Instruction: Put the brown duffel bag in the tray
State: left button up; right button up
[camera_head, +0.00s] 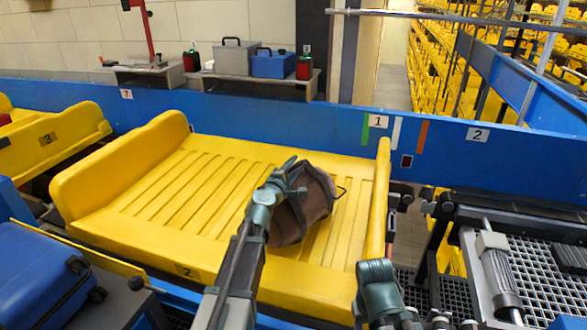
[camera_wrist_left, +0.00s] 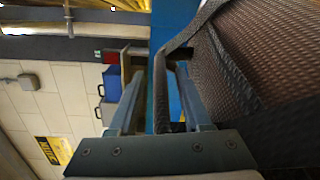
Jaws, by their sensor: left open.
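The brown duffel bag (camera_head: 308,208) is over the right part of the yellow tray (camera_head: 150,200) marked 2, inside its rims in the head view. It looks tilted, and I cannot tell whether its whole underside rests on the tray floor. My left gripper (camera_head: 292,178) is open at the bag's upper left side and hides part of it. In the left wrist view, a dark strap (camera_wrist_left: 168,75) of the bag (camera_wrist_left: 250,60) lies between the open fingers (camera_wrist_left: 158,95).
A blue wall (camera_head: 270,125) runs behind the tray. Another yellow tray (camera_head: 50,140) stands at the left. A blue suitcase (camera_head: 40,275) is at the lower left. Dark metal conveyor framing (camera_head: 520,235) stands at the right. The tray's left half is clear.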

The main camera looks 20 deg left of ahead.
pick_arm(q)
jog(key=shift+r, duration=0.2)
pick_arm(e)
jog(key=shift+r, duration=0.2)
pick_arm(q)
jog(key=s, duration=0.4)
jog(key=s+a, duration=0.1)
jog(key=s, duration=0.3)
jog(key=s+p, duration=0.1)
jog(key=s, duration=0.3)
jog(key=shift+a+r, duration=0.15)
jog(key=shift+r, duration=0.15)
pick_arm(e)
jog(key=shift+r, duration=0.3)
